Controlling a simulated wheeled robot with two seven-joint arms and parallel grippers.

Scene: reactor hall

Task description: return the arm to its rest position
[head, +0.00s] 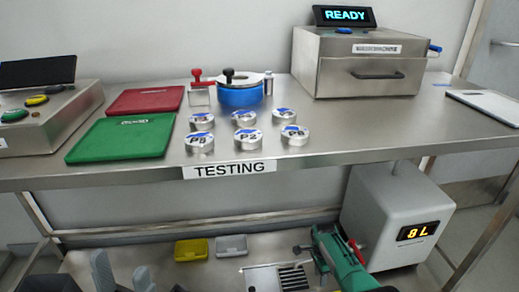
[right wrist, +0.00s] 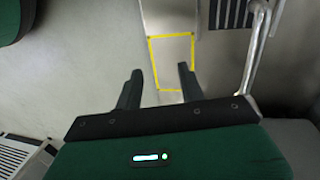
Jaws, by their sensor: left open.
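My left gripper (head: 122,274) shows at the lower left edge of the head view. Its two grey fingers point up and stand apart with nothing between them, below the front edge of the steel bench (head: 330,152). My right gripper (right wrist: 158,80) shows in the right wrist view.
On the bench stand a green tray (head: 120,138), a red tray (head: 145,100), several labelled tins, a blue pot (head: 240,96) and a steel oven (head: 358,70). A metal tube (right wrist: 257,50) passes near the right gripper.

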